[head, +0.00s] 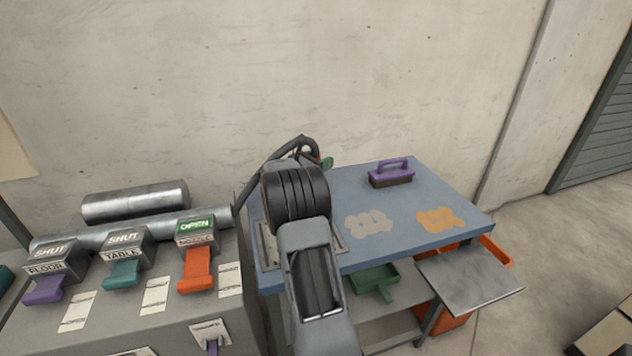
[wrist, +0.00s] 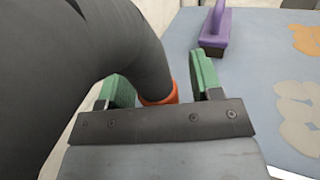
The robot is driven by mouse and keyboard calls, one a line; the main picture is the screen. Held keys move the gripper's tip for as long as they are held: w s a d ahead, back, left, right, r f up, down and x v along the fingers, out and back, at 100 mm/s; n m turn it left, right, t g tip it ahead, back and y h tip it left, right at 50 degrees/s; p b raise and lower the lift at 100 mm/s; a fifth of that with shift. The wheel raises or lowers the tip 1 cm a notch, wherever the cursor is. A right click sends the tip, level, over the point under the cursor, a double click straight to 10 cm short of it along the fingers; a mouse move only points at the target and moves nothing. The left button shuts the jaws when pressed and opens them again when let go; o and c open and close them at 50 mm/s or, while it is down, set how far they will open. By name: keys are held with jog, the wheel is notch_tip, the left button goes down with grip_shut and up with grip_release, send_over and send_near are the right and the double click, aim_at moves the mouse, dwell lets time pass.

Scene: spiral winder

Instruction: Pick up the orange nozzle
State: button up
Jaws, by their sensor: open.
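The orange nozzle (wrist: 167,94) shows in the wrist view as an orange ring at the end of a thick black hose (wrist: 95,50). It lies between the two green finger pads of my gripper (wrist: 160,78). The pads stand apart on either side, and a gap shows between the ring and the right pad. The hose and the dark gripper bar hide the rest of the nozzle. In the head view one green finger of my gripper (head: 326,163) shows beyond my arm over the blue table. The nozzle is hidden there.
The blue table (head: 350,190) holds a purple-handled brush (head: 391,173), a pale patch (head: 368,223) and an orange patch (head: 440,220). A green dustpan (head: 375,280) is below its front edge. At left are purple, teal and orange levers (head: 197,270); the orange one's sign reads OPEN.

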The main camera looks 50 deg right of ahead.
jog(key=shift+c, duration=0.2)
grip_shut()
jog(key=shift+r, duration=0.1)
dwell(0.4)
